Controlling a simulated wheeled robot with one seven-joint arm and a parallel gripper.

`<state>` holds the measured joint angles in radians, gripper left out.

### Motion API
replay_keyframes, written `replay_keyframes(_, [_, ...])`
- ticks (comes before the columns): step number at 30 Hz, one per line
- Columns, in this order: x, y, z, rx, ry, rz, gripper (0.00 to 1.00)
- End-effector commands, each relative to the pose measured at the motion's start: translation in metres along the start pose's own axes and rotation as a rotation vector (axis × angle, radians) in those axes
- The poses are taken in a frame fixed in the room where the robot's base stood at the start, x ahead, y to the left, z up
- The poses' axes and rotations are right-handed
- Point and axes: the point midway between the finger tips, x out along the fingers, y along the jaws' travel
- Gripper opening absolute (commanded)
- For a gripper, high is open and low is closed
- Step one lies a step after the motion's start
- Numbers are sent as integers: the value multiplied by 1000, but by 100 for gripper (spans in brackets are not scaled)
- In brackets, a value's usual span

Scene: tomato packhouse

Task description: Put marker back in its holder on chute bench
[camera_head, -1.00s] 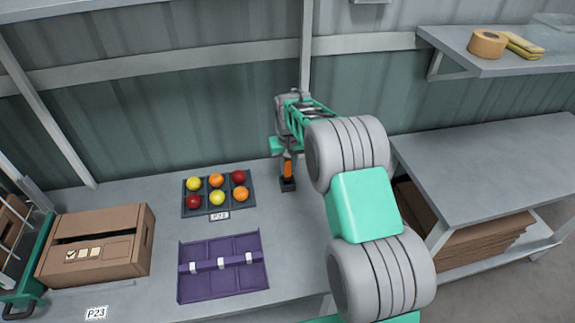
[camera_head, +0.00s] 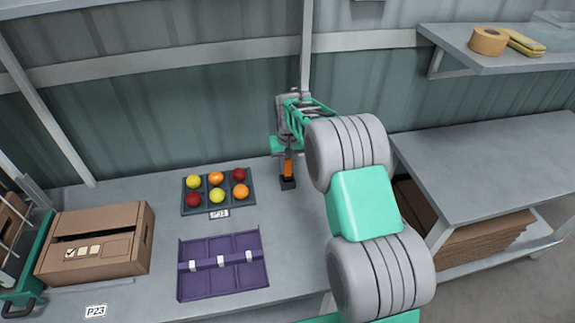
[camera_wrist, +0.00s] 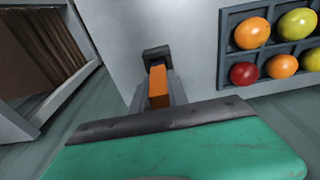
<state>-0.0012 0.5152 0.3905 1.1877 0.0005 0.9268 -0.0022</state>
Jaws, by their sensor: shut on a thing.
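The orange marker (camera_head: 288,167) is upright between the fingers of my gripper (camera_head: 287,165), which is shut on it. Its lower end meets the small dark holder (camera_head: 288,184) on the bench (camera_head: 305,220); how deep it sits in the holder cannot be told. In the wrist view the marker (camera_wrist: 158,88) shows between the two grey fingers of my gripper (camera_wrist: 158,95), in line with the dark holder (camera_wrist: 157,53) just beyond. The fingers hide the marker's sides.
A dark tray (camera_head: 218,206) of red, orange and yellow tomatoes lies left of the holder. A purple tray (camera_head: 222,283) and a cardboard box (camera_head: 118,215) are further left. The corrugated wall (camera_head: 210,120) rises close behind. Bare bench lies in front of the holder.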

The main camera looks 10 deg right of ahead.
Motion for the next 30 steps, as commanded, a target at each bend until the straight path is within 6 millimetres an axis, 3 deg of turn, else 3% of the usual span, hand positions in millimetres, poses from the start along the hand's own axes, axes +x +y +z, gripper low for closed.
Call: replay_keyframes(30, [21, 0, 2, 0, 0, 0, 0])
